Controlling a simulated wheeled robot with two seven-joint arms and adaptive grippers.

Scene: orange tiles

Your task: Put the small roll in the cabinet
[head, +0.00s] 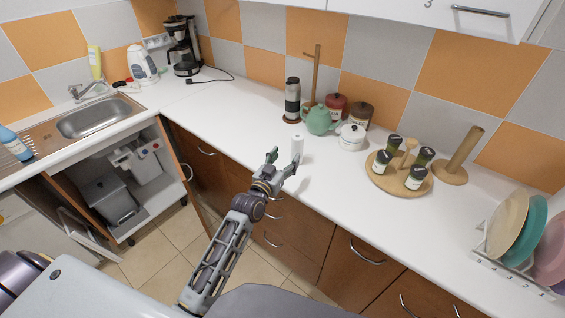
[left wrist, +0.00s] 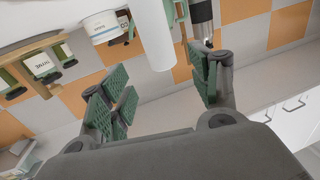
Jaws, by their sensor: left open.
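The small roll (head: 297,146) is a white upright cylinder on the white counter, in front of the teapot. My left gripper (head: 281,162) is open at the counter's front edge, just in front of the roll. In the left wrist view the roll (left wrist: 153,35) shows large beyond the two green-padded fingers (left wrist: 158,95), roughly in line with the gap between them. I see no grip on it. White wall cabinets (head: 480,22) hang at the top right, with their doors shut. The cabinet under the sink (head: 122,175) stands open with a grey bin inside. My right gripper is not in view.
Behind the roll stand a green teapot (head: 319,121), a white pot (head: 351,137), canisters (head: 335,105) and a dark bottle (head: 292,98). To the right are a round spice stand (head: 398,179), a wooden roll holder (head: 459,160) and a dish rack (head: 512,268). The counter left of the roll is clear.

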